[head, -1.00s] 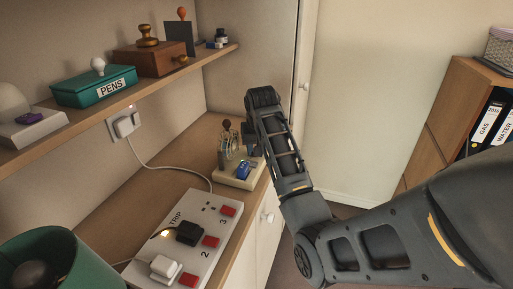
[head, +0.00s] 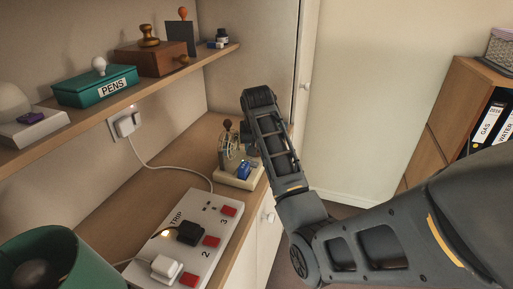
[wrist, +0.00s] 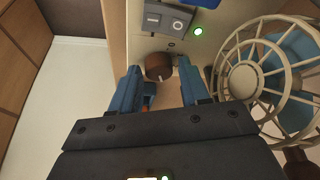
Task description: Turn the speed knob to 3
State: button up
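The small fan with a wire cage (head: 232,165) stands on the desk on a cream base (head: 238,182); the cage also shows at the right of the wrist view (wrist: 243,80). The brown round speed knob (wrist: 158,66) is on the fan's base, with a pale pointer mark on its lower side. My gripper (wrist: 160,72) is open, its two blue fingers left and right of the knob with small gaps visible. I cannot tell how far the tips are from the panel. In the head view my arm mostly hides the gripper and the knob is not visible.
The fan cage is close to my right finger. A power strip (head: 190,235) with plugs lies nearer on the desk.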

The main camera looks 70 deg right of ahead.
jog(key=shift+o, duration=0.9)
jog(key=v, duration=0.7)
jog(key=shift+r+b, duration=0.35)
jog(key=shift+b, duration=0.1)
jog(key=shift+s+a, duration=0.1)
